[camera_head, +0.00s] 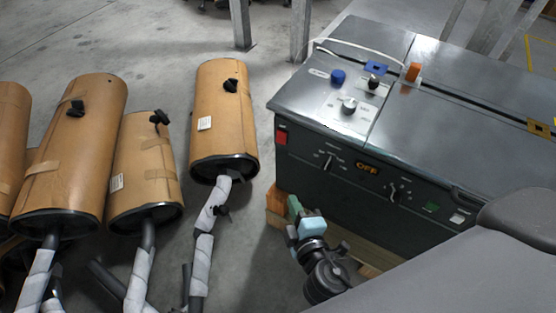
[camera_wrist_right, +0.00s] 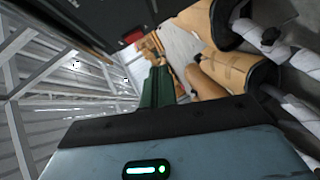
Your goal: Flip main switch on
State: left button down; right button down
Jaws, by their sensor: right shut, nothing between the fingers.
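The dark grey machine cabinet (camera_head: 350,185) stands at the right in the head view. Its front panel has a red switch (camera_head: 281,137) at the left end, a rotary switch (camera_head: 328,162), an orange OFF sign (camera_head: 367,167) and another rotary switch (camera_head: 392,192). I cannot read which of them is the main switch. My right gripper (camera_head: 294,207) is shut and empty, in front of the panel and below the red switch, apart from it. In the wrist view its green fingers (camera_wrist_right: 158,86) are together, and the red switch (camera_wrist_right: 133,37) shows beyond them. My left gripper is not in view.
Several cardboard-wrapped mufflers (camera_head: 224,115) with wrapped pipes stand on the concrete floor at the left. A wooden pallet (camera_head: 277,203) lies under the cabinet. The cabinet top carries a blue button (camera_head: 338,76) and a knob (camera_head: 349,105). Free floor lies beyond the mufflers.

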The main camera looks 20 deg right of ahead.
jog(key=shift+n+t, duration=0.7)
jog(key=shift+n, duration=0.2)
jog(key=w, duration=0.1)
jog(key=w+b, duration=0.1)
jog(key=w, duration=0.1)
jog(key=w+a+r+b, duration=0.1)
jog(key=shift+w+r, duration=0.1)
jog(key=shift+w, duration=0.1)
send_near(277, 140)
jog(key=w, duration=0.5)
jog(key=shift+w+d+f, duration=0.2)
jog(key=shift+w+f, duration=0.1)
jog(key=shift+w, duration=0.05)
